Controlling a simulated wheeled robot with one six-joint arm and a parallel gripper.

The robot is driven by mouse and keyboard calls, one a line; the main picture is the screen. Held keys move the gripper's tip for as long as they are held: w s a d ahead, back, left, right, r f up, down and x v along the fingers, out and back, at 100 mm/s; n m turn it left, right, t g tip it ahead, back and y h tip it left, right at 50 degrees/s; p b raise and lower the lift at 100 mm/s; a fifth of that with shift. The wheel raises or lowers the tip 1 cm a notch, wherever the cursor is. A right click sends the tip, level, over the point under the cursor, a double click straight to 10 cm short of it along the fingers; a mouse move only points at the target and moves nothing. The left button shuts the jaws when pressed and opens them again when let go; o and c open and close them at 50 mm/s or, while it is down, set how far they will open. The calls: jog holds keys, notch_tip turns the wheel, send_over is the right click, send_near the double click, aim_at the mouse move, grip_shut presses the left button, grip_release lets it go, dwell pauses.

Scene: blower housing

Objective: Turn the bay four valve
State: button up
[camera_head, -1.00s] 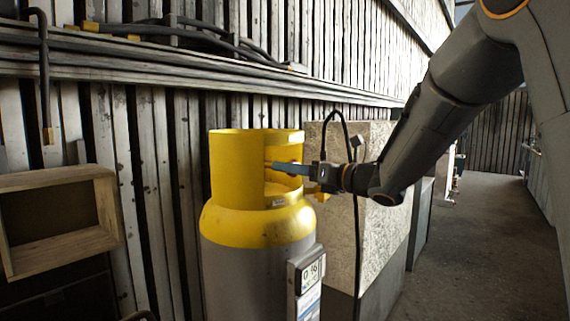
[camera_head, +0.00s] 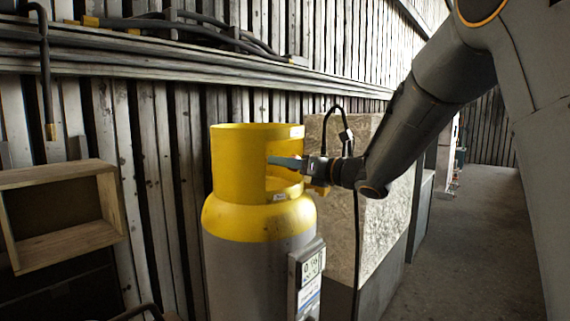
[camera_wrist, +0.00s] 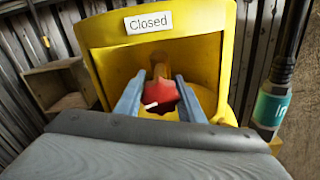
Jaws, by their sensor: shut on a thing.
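A gas cylinder (camera_head: 259,265) with a grey body and a yellow shoulder and collar (camera_head: 232,170) stands by the slatted wall. The collar also shows in the wrist view (camera_wrist: 98,32), with a label reading "Closed" (camera_wrist: 148,22) on its rim. Inside the collar, a red valve handle (camera_wrist: 161,93) with a white mark sits on a brass-coloured stem. My gripper (camera_wrist: 158,88) reaches through the collar opening, its two blue-grey fingers either side of the red handle, shut on it. In the head view my gripper (camera_head: 272,161) hides the handle.
A pale stone-like block (camera_head: 385,190) and a black cable stand behind. A wooden box (camera_head: 65,237) is at left. A dark hose with a teal label (camera_wrist: 270,108) is beside the collar. Floor at right is clear.

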jog(key=shift+m, duration=0.3)
jog(key=m+b, duration=0.3)
jog(key=m, duration=0.1)
jog(key=shift+m, duration=0.3)
jog(key=m, duration=0.6)
jog(key=shift+b, duration=0.35)
jog(key=m+p, duration=0.1)
jog(key=m, duration=0.4)
jog(key=shift+s+r+m+p, duration=0.1)
jog(key=shift+r+m+p, duration=0.05)
jog(key=shift+m+p, duration=1.3)
jog(key=shift+m, duration=1.15)
jog(key=o, duration=1)
jog(key=shift+o, duration=0.2)
